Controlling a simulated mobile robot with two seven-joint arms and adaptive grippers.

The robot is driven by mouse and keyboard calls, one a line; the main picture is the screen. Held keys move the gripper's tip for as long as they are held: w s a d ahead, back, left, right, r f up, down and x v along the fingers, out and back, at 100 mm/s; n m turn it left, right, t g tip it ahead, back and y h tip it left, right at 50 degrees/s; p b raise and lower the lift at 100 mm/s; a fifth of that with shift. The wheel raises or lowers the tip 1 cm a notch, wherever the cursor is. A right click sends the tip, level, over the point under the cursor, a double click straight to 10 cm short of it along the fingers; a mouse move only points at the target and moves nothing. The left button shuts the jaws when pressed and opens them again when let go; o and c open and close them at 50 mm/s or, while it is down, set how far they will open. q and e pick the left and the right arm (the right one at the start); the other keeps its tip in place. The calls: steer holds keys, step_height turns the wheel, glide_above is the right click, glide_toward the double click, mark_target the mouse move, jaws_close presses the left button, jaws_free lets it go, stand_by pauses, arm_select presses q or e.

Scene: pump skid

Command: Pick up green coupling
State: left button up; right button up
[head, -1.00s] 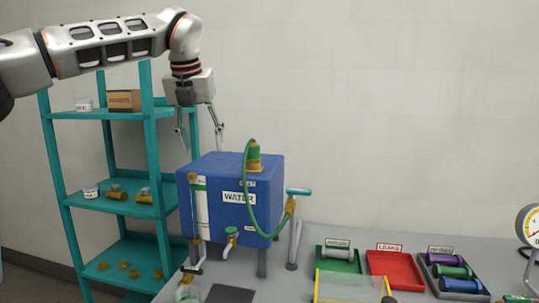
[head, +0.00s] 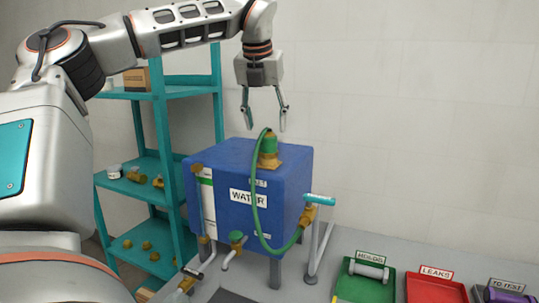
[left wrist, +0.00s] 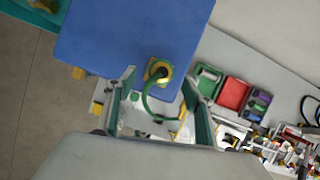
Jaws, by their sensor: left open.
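The green coupling (head: 269,144) sits on a brass base on top of the blue tank marked WATER (head: 290,163). A green hose runs from it down to a brass fitting at the tank's right side. In the left wrist view the coupling (left wrist: 159,70) shows between the fingers, over the tank's edge. My left gripper (head: 264,122) points down, open and empty, just above the coupling. Its fingertips appear apart from it. The open fingers also show in the left wrist view (left wrist: 158,78). My right gripper is not in view.
A teal shelf (head: 150,194) with brass fittings stands left of the tank. A teal-handled valve (head: 319,200) sticks out on the tank's right. A green tray (head: 350,288) and a red tray (head: 430,291) lie at the lower right.

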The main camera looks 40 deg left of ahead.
mark_target(267, 130)
arm_select(q)
steer(key=x, duration=0.5)
steer(key=shift+d+f+p, duration=0.1)
steer(key=shift+p, duration=0.3)
steer(key=c, duration=1.4)
steer(key=shift+c, duration=0.2)
step_height(267, 130, up, 10)
steer(key=shift+r, duration=0.1)
